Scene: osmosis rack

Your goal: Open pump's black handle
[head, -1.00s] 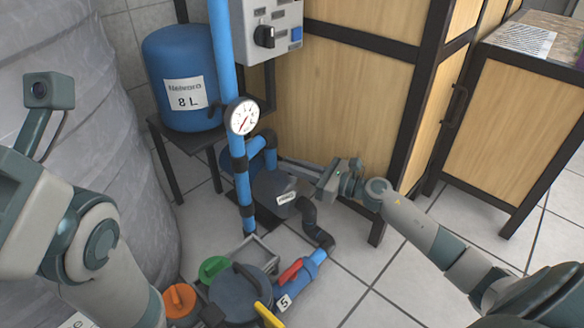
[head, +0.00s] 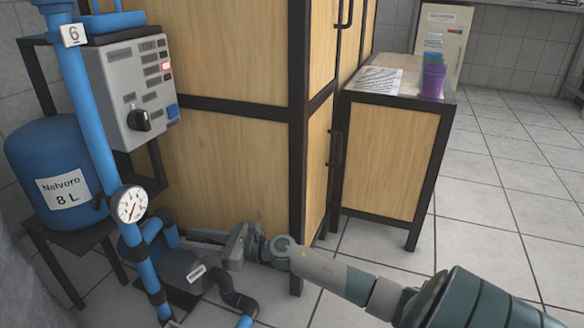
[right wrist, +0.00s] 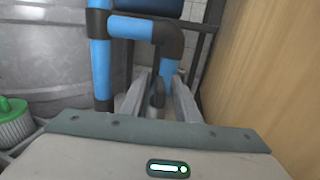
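The pump (head: 180,268), a dark grey body with a white label, is low beside the blue pipes at the lower left of the head view. My right gripper (head: 192,238) reaches in over it from the right, its fingers pointing left toward the pipe. In the right wrist view, the two fingers (right wrist: 160,88) stand apart. A small dark upright piece (right wrist: 158,93) shows between them; it may be the pump's black handle, and I cannot tell whether they touch it. No handle shows clearly in the head view. My left gripper is out of view.
A blue pipe with a pressure gauge (head: 130,205) rises at the left, before a blue 8 L tank (head: 52,165). A grey control box (head: 132,90) hangs above. A wooden cabinet (head: 225,150) stands close behind my right arm. Tiled floor is clear at the right.

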